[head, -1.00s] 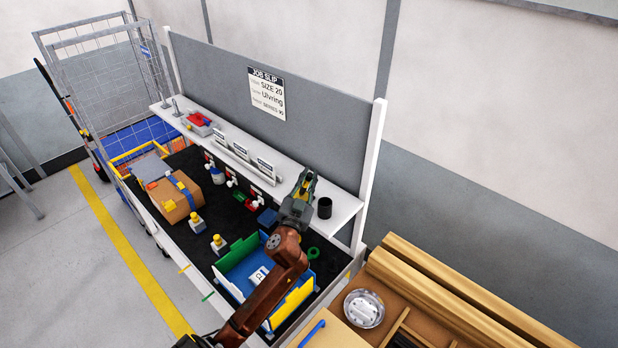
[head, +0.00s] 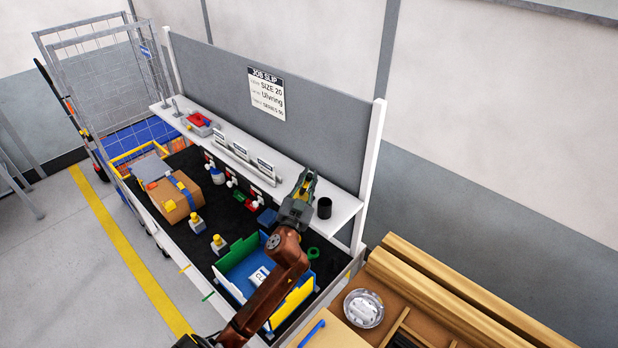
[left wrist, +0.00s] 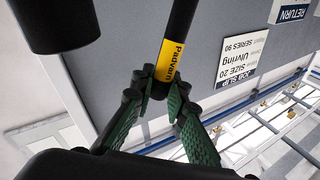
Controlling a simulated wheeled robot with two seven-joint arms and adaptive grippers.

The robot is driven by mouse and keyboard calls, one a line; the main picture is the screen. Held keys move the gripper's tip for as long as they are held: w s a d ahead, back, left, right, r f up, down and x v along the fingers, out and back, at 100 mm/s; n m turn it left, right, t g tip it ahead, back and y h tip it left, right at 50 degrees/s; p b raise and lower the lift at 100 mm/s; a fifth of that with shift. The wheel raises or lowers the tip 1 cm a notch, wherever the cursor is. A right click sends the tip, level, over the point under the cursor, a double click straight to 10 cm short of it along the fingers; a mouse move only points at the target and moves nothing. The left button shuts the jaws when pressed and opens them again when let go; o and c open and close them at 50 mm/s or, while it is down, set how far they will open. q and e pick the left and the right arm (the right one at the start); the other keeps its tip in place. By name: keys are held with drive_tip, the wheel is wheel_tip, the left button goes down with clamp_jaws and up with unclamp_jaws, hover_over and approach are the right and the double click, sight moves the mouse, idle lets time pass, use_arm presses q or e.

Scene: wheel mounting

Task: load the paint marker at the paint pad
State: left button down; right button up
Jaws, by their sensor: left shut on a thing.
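My left gripper (head: 303,188) is over the shelf on the right side of the workbench. In the left wrist view its green-padded fingers (left wrist: 162,88) are shut on a dark, slim marker with a yellow label (left wrist: 171,60) reading "Padvarn". The marker's upper end runs out of that view. In the head view the gripper mostly hides it, with a bit of yellow showing. A black cup (head: 324,208) stands on the shelf just right of the gripper. I cannot tell for certain which object is the paint pad. My right gripper is not in view.
The shelf (head: 346,208) also holds small cards (head: 241,152) and a red-topped grey item (head: 199,122). Below are a blue and yellow bin (head: 238,291), a cardboard box (head: 176,196) and yellow-capped bottles (head: 218,244). A back panel (head: 330,130) rises behind the shelf.

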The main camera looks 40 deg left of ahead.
use_arm(q)
drive_tip(key=shift+r+p, duration=3.15)
drive_tip(key=shift+r, duration=0.3)
drive_tip(key=shift+f, duration=0.1)
